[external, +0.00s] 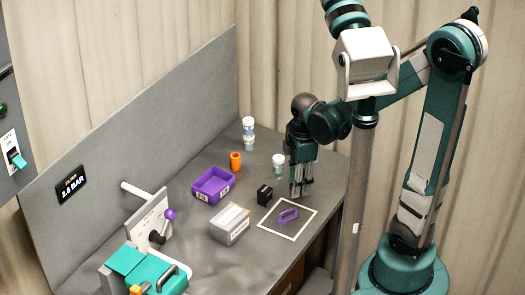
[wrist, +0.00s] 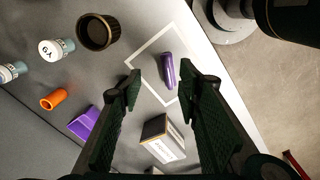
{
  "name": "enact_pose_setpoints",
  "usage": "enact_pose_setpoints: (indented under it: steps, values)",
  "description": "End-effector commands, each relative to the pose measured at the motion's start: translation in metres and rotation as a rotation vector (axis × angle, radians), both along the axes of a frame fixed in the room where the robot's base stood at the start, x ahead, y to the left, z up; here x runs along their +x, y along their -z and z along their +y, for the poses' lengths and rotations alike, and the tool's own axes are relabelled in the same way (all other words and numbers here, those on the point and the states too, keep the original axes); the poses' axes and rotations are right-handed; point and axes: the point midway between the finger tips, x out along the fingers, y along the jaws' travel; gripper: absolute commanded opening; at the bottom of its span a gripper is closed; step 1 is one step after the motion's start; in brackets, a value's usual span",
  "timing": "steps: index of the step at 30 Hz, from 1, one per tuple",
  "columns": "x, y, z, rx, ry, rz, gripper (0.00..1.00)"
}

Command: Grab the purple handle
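The purple handle (external: 288,215) lies flat on the grey table inside a white square outline (external: 264,227). It also shows in the wrist view (wrist: 169,70), ahead of and between my fingers. My gripper (external: 300,192) points down above the table, just behind the handle in the external view and apart from it. In the wrist view my gripper's fingers (wrist: 162,98) are spread wide with nothing between them.
A purple-knobbed lever (external: 170,214) stands at the left. The table's front edge is close to the outline.

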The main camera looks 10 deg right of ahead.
Motion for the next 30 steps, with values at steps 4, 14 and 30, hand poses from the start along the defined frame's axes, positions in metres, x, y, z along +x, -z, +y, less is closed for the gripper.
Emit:
enact_pose_setpoints:
  steps: [4, 14, 30]
  values:
    - [-0.007, 0.018, 0.015, -0.022, -0.116, 0.031, 0.34]
    - [-0.014, 0.031, 0.024, -0.039, -0.211, 0.058, 0.34]
    - [-0.014, 0.043, 0.024, -0.039, -0.209, 0.057, 0.34]
